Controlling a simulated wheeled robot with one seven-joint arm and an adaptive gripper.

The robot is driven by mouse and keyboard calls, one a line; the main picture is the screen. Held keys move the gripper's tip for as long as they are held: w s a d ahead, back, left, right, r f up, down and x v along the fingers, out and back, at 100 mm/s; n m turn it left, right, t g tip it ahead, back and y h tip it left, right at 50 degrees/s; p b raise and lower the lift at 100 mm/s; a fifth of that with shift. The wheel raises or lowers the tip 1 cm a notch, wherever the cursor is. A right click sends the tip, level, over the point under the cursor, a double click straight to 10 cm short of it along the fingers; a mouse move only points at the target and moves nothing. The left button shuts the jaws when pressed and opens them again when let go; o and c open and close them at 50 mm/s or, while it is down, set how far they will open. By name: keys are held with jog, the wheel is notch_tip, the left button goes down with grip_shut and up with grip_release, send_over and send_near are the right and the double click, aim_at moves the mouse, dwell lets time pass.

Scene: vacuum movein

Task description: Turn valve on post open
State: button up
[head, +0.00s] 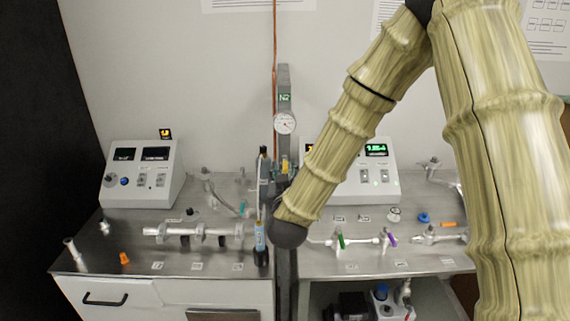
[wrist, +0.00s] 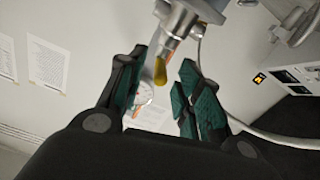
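The post (head: 284,78) stands upright at the back middle, with a green N2 label and a round gauge (head: 285,123). The valve's yellow handle (head: 285,167) shows below the gauge, partly hidden by my arm and gripper. In the wrist view, the yellow handle (wrist: 160,74) hangs from a metal valve body (wrist: 178,22). My gripper (wrist: 160,75) is open, with dark green finger pads on both sides of the handle's line. A gap shows on each side, and no contact is visible. The handle's depth between the fingers is hard to judge.
A bench (head: 205,285) on the left bears a control box (head: 143,175) and glass tube fittings (head: 200,233). A right bench (head: 400,262) bears another control box (head: 375,180), valves and small parts. A copper pipe (head: 274,50) runs up the wall.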

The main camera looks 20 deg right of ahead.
jog(key=shift+x, duration=1.2)
grip_shut()
